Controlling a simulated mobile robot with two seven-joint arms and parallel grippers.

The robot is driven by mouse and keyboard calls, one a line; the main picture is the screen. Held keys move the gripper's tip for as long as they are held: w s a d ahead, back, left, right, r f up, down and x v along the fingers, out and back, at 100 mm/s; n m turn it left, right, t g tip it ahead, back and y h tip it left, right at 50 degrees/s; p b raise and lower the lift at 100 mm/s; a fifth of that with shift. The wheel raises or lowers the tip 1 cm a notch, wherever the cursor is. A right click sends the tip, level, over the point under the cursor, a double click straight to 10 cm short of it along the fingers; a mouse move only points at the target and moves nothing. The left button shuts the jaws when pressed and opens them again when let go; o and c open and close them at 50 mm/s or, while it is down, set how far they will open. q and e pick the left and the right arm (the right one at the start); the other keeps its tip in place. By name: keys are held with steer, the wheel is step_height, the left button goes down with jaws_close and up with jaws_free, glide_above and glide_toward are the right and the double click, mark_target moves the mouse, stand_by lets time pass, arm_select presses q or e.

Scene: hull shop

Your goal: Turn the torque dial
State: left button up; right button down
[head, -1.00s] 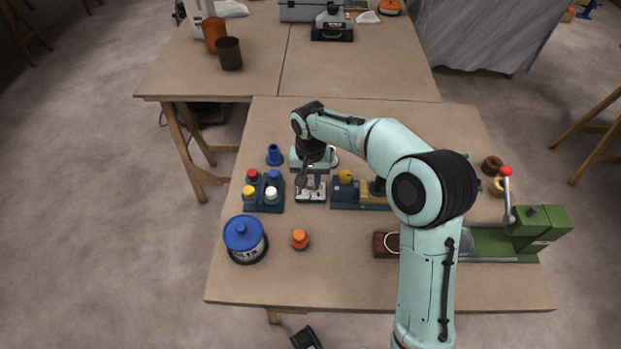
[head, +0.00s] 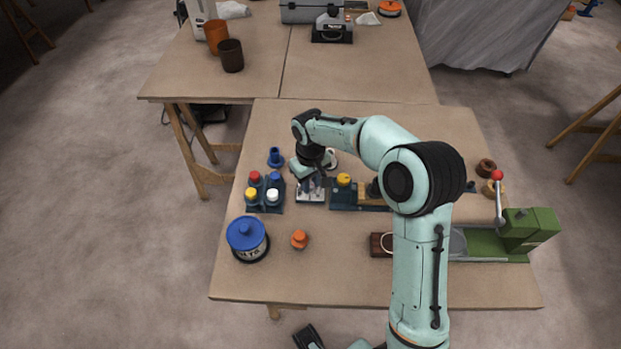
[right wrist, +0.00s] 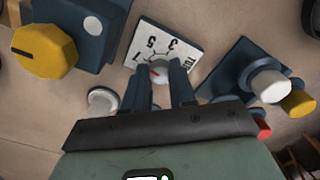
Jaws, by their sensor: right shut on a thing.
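The torque dial (head: 311,196) is a white plate with dark numbers, lying on the table left of centre in the head view. In the right wrist view its numbered plate (right wrist: 160,38) shows at top centre, with part of the lettering at its right edge. My right gripper (head: 311,182) is above the plate, pointing down. In the right wrist view the two dark fingers of my right gripper (right wrist: 160,72) are shut on the dial's knob, one on each side. A small red mark shows on the knob between the fingertips. The fingers hide most of the knob.
A block with colored caps (head: 264,194) stands left of the dial, and a blue-and-yellow fixture (head: 344,194) close on its right. A blue-lidded pot (head: 246,238), orange knob (head: 299,240) and green machine (head: 524,232) are nearer the front. The table's front middle is clear.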

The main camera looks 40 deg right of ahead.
steer(key=shift+r+n, duration=0.1)
steer(key=shift+n, duration=0.6)
steer(key=shift+w+p, duration=0.1)
steer(key=shift+p, duration=0.2)
steer(key=c, duration=0.9)
jaws_free()
step_height(320, 180, up, 13)
steer(key=shift+r+p, duration=0.2)
steer(key=shift+p, duration=0.7)
